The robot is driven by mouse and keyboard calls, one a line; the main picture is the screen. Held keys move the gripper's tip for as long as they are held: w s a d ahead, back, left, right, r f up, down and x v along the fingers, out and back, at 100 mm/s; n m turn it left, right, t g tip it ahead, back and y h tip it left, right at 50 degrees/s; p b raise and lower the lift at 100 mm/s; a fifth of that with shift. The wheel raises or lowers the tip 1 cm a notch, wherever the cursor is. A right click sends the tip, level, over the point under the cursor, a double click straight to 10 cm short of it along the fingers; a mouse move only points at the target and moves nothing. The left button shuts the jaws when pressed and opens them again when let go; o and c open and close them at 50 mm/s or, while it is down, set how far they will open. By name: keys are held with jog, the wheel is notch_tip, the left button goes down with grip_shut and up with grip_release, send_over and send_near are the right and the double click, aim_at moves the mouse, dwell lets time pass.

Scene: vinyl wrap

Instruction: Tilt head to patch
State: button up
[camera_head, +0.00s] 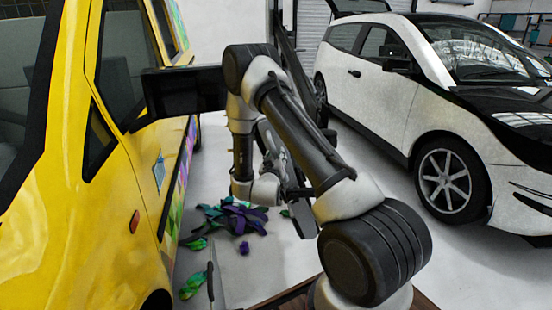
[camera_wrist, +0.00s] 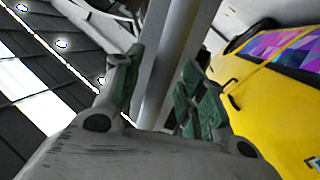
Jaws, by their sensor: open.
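A small light-blue patch (camera_head: 159,171) is on the side of the yellow van (camera_head: 110,220), on the left in the head view. In the wrist view, a teal-edged mark (camera_wrist: 313,163) shows on yellow bodywork at the lower right edge; I cannot tell whether it is the same patch. My gripper (camera_wrist: 162,62) has its two green-padded fingers apart, with nothing seen between them. It is apart from the van. In the head view my arm stands between the van and the white car, and the gripper is hard to make out.
Crumpled purple, blue and green wrap scraps (camera_head: 232,215) lie on the pale floor beside the van. A white and black car (camera_head: 400,110) stands on the right. The van's dark mirror (camera_head: 185,92) juts out close to my arm. Colourful wrap (camera_wrist: 285,45) covers part of the van.

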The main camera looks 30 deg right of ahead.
jog(key=shift+d, duration=0.1)
grip_shut()
jog(key=s+d+r+m, duration=0.1)
jog(key=s+d+m, duration=0.2)
jog(key=d, duration=0.4)
jog(key=shift+r+m+g+y, duration=0.15)
jog(key=shift+m+g+y, duration=0.15)
jog(key=shift+m+y, duration=0.15)
grip_release()
jog(key=f+v, duration=0.1)
jog(key=v, duration=1.1)
jog(key=shift+r, duration=0.4)
jog(key=shift+a, duration=0.1)
